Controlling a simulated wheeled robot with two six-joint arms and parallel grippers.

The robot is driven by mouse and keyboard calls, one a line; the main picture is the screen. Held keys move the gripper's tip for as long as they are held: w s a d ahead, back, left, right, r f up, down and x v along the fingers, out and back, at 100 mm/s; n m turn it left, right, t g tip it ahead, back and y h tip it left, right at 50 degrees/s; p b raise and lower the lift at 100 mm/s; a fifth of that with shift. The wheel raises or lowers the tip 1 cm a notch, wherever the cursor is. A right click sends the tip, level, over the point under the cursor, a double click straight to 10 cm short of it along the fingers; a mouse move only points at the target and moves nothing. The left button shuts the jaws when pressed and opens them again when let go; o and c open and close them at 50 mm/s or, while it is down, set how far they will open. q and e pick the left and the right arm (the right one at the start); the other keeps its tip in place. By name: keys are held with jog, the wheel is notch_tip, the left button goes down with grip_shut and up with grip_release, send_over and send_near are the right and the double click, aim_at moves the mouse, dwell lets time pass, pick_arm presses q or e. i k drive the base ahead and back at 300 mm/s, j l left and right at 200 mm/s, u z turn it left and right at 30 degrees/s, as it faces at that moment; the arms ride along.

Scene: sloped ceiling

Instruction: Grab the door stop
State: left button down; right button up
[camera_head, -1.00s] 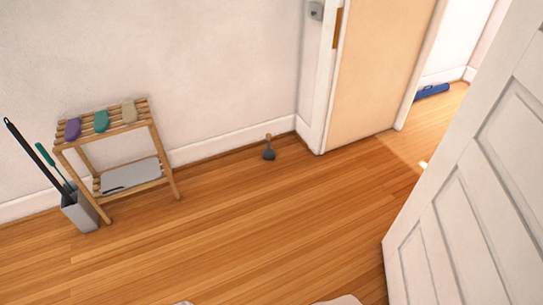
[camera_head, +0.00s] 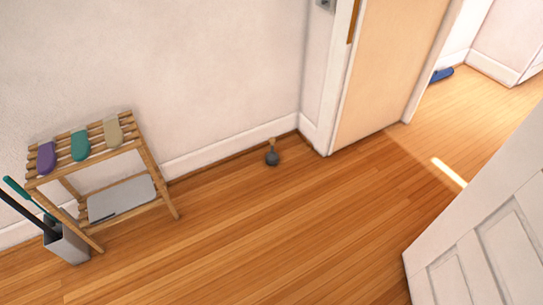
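A small dark grey object with a tan upper part, which looks like the door stop (camera_head: 272,156), stands on the wooden floor close to the white baseboard. It is left of the doorway and right of the wooden rack. Nothing touches or covers it. Neither of my grippers shows in the head view.
A slatted wooden rack (camera_head: 150,162) with several coloured items on top stands at the left wall, beside a grey bin (camera_head: 66,245) holding long handles. A white panelled door (camera_head: 470,250) stands open at the right. The floor (camera_head: 250,235) between is clear.

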aim_at(272, 158)
jog(key=i+l+u, duration=0.2)
jog(key=i+l, duration=0.7)
jog(key=i+l+u, duration=0.15)
jog(key=i+l, duration=0.75)
jog(key=l, duration=0.15)
